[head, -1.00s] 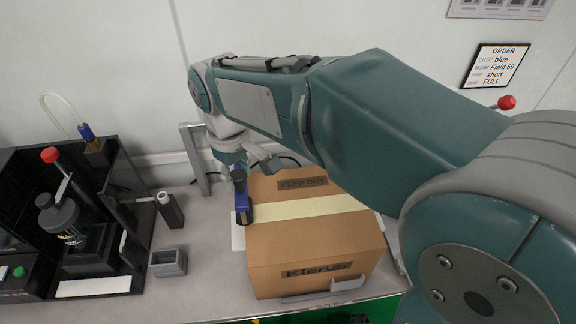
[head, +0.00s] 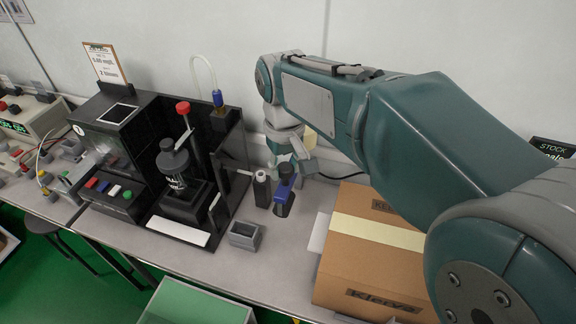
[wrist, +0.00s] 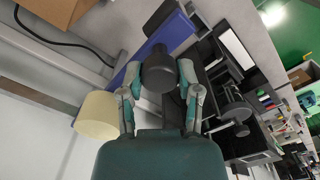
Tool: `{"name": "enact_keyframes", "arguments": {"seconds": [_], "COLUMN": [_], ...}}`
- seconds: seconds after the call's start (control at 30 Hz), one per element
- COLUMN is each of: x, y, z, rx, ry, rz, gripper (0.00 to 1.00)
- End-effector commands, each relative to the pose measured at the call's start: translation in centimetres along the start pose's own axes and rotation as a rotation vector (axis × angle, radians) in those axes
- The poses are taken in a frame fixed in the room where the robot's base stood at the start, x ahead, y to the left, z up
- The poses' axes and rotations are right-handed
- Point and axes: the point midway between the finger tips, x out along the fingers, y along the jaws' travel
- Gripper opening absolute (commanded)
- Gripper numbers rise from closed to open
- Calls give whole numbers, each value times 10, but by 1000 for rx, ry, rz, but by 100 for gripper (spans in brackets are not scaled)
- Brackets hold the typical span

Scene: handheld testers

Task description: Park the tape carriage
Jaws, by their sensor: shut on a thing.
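The tape carriage (head: 284,190) is blue with dark parts. It hangs in my gripper (head: 287,165) left of the cardboard box, apparently above the grey bench. In the wrist view my gripper (wrist: 160,85) is shut on the dark round knob of the carriage. Its blue body (wrist: 172,36) lies beyond the fingers, and a cream tape roll (wrist: 97,116) shows at lower left. The closed cardboard box (head: 372,275) has a pale tape strip (head: 380,231) across its top. My arm hides the box's right part.
A small grey open holder (head: 244,235) stands on the bench (head: 262,268) left of the carriage. A dark bottle (head: 262,189) stands close behind it. A black test rig (head: 230,150) with a red-knobbed lever (head: 183,108) is further left. A grey upright frame is partly hidden behind my gripper.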

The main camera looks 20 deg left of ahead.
Motion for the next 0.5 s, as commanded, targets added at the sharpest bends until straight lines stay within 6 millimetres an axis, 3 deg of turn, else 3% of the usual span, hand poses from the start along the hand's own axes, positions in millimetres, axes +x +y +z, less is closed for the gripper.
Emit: {"name": "enact_keyframes", "arguments": {"seconds": [0.03, 0.1, 0.5], "x": [2, 1, -3], "y": [-2, -2, 0], "z": [-1, -1, 1], "rx": [-2, -2, -1], "ry": [0, 0, 5], "rz": [-5, -4, -3], "gripper": [58, 79, 79]}}
